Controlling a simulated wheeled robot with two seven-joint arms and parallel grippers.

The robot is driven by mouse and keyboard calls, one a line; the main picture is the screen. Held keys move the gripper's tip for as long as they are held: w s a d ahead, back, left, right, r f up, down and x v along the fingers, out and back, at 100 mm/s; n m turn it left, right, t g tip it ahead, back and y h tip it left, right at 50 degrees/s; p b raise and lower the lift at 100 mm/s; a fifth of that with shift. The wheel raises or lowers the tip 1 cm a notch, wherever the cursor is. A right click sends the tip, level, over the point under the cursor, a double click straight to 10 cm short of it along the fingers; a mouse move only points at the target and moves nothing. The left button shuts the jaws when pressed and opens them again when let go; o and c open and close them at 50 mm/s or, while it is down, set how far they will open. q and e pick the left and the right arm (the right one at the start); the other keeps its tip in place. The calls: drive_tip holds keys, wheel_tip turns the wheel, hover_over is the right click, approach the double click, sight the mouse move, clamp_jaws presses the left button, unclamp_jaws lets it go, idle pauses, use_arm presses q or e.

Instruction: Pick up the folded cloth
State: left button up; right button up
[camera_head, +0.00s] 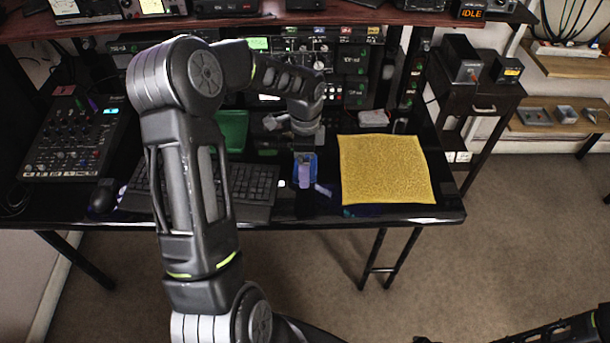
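A yellow textured cloth (385,170) lies flat as a rough square near the right front edge of the black desk. I cannot make out its folds. My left arm reaches up and over the desk. My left gripper (304,172) points down beside the cloth, a short way to its left and apart from it. Blue and violet show at its tip, and I cannot tell whether its fingers are open or shut. My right gripper is not in view; only part of my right arm shows at the bottom right.
A black keyboard (250,184) lies left of my gripper, partly behind my arm. A green item (232,130) lies behind it. A mixer (75,135) stands at the left and a mouse (103,197) beside it. Racked equipment (345,60) closes the back. A small side table (475,92) stands right.

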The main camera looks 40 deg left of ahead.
use_arm(q)
drive_tip(key=shift+r, duration=1.3)
drive_tip(key=o, duration=0.8)
drive_tip(key=c, duration=0.6)
drive_tip(key=shift+d, duration=0.1)
drive_tip(key=shift+c, duration=0.2)
